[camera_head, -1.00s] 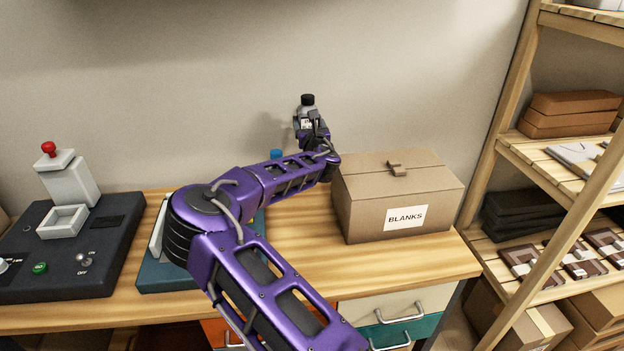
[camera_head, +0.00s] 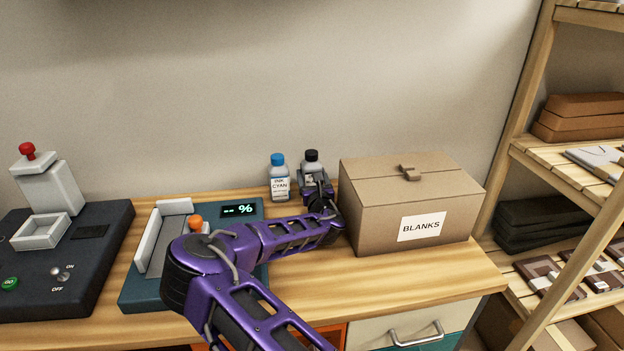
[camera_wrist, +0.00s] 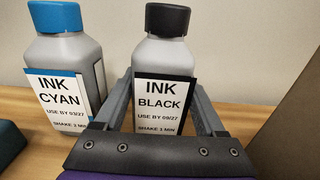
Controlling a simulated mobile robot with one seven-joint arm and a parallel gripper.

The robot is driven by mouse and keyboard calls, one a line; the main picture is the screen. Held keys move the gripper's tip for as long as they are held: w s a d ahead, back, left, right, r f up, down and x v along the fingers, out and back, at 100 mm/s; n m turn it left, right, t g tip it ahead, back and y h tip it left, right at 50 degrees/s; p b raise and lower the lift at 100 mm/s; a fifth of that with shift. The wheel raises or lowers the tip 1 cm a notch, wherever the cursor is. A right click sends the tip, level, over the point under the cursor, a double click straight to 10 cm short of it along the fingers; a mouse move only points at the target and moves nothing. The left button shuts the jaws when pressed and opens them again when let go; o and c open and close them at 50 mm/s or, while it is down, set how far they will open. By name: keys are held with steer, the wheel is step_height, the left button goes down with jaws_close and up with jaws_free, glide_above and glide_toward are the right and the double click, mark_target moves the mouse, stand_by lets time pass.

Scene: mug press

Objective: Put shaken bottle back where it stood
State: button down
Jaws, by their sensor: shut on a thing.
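The black ink bottle (camera_head: 311,160) has a black cap and stands upright between the cyan ink bottle and the blanks box. In the wrist view its label (camera_wrist: 161,106) reads INK BLACK. My gripper (camera_head: 315,178) is shut on it, with one finger on each side of the bottle. The finger (camera_wrist: 205,110) on the right shows clearly. The bottle's base is hidden behind my gripper, so I cannot tell whether it touches the table. The cyan ink bottle (camera_head: 279,180), with a blue cap, stands just left of it; it also shows in the wrist view (camera_wrist: 65,70).
The cardboard BLANKS box (camera_head: 365,230) stands close on the right. A teal device with a % display (camera_head: 238,210) lies front left, and a dark press (camera_head: 100,260) is farther left. The wall (camera_head: 200,100) is behind. Wooden shelves (camera_head: 530,150) stand at the right.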

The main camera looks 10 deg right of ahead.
steer(key=shift+r, duration=0.1)
jaws_free()
steer(key=shift+f, duration=0.25)
steer(key=shift+r, duration=0.1)
steer(key=shift+s, duration=0.25)
steer(key=s+p, duration=0.1)
steer(key=s, duration=1)
steer(key=shift+s, duration=0.3)
